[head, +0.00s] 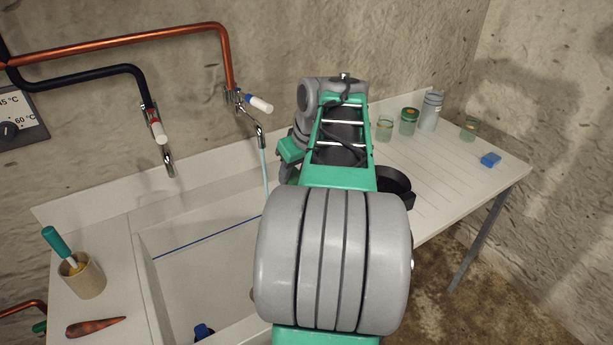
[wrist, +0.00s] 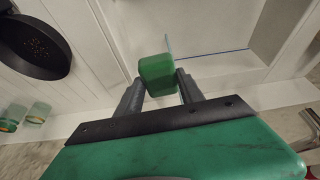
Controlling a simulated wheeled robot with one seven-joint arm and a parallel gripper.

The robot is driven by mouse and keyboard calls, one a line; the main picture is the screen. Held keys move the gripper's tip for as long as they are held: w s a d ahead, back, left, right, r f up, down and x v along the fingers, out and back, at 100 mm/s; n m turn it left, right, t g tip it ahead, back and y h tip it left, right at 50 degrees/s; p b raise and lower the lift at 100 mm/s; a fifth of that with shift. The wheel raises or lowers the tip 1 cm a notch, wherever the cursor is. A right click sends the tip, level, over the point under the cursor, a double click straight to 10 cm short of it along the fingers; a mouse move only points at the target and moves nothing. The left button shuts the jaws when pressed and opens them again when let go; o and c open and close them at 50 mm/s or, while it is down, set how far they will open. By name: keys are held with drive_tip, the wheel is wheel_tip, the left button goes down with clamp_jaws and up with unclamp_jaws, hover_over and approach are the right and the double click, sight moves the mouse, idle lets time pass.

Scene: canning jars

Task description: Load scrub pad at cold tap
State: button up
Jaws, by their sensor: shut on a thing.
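My gripper (wrist: 158,88) is shut on a green block-shaped pad (wrist: 157,70), held between its two grey fingers. The cold tap (head: 260,135), with a blue-and-white handle, hangs from the copper pipe and runs a thin water stream (head: 265,175). In the wrist view the thin stream (wrist: 168,43) meets the pad's far edge in the picture; I cannot tell whether it lands on the pad or passes behind. The white sink basin (head: 185,262) lies below.
A second tap (head: 160,140) with a red-and-white handle is on the left. A black pan (wrist: 35,45) sits close beside my gripper. Glass jars (head: 385,128) and a blue block (head: 490,160) stand on the drainboard. A wooden pot (head: 85,280) is at the left.

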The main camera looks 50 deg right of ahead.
drive_tip(key=w+a+f, duration=0.1)
drive_tip(key=w, duration=0.6)
drive_tip(key=shift+w+a+f, duration=0.25)
drive_tip(key=shift+a, duration=0.05)
drive_tip(key=shift+s+d+b, duration=0.15)
drive_tip(key=shift+s+d, duration=0.15)
drive_tip(key=shift+s, duration=1.05)
drive_tip(key=shift+s+d+b, duration=0.15)
drive_tip(key=shift+s+d, duration=0.1)
drive_tip(key=shift+s, duration=1.05)
drive_tip(key=shift+s+d+b, duration=0.15)
drive_tip(key=shift+s+d, duration=0.15)
drive_tip(key=shift+s, duration=1.05)
drive_tip(key=s+d+r+p, duration=0.1)
drive_tip(key=s+r+p, duration=0.2)
drive_tip(key=s+r, duration=0.1)
drive_tip(key=shift+s+p, duration=0.35)
drive_tip(key=shift+s, duration=0.05)
